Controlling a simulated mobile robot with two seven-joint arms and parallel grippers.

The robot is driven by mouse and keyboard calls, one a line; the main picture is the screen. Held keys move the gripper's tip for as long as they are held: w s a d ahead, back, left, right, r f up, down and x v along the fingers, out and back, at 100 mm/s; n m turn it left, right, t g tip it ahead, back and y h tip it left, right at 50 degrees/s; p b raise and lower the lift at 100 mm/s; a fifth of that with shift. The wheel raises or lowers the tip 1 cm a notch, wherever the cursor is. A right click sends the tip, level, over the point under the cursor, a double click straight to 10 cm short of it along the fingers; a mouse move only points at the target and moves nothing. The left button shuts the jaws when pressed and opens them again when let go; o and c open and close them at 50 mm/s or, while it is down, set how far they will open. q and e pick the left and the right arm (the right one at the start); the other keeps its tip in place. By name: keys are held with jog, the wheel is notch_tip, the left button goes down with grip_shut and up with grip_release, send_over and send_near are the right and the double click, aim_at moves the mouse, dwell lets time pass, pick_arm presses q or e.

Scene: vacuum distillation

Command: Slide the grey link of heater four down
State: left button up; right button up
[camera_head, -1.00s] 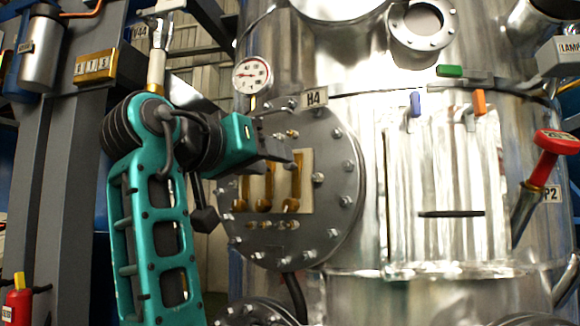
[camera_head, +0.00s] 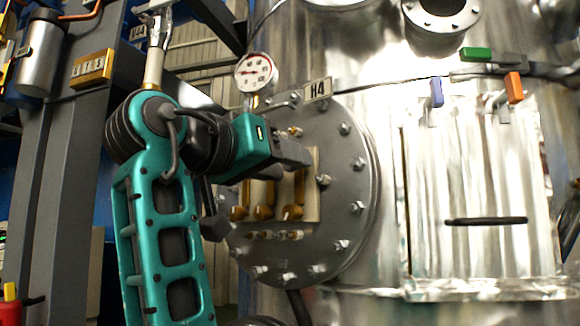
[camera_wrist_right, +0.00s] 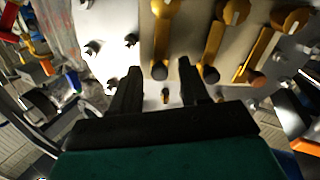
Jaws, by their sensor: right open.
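Heater four is the round bolted grey flange (camera_head: 355,225) with the H4 label (camera_head: 317,90). A pale panel (camera_head: 312,170) on it carries several upright brass-coloured links; the rightmost is a brass link (camera_head: 299,190). I cannot make out which link is the grey one; my arm covers part of the panel. My right gripper (camera_head: 303,154) is in front of the panel's upper part. In the right wrist view the gripper (camera_wrist_right: 158,75) is open, its two dark fingers on either side of the dark lower end of one brass link (camera_wrist_right: 163,35). Contact cannot be told. My left gripper is not in view.
A pressure gauge (camera_head: 256,72) stands above the flange's upper left. On the shiny vessel (camera_head: 470,180) to the right are blue (camera_head: 437,92), orange (camera_head: 514,88) and green (camera_head: 476,54) handles and a black bar (camera_head: 486,221).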

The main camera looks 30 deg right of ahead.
jog(key=shift+d, duration=0.1)
jog(key=shift+c, duration=0.4)
grip_shut()
dwell(0.4)
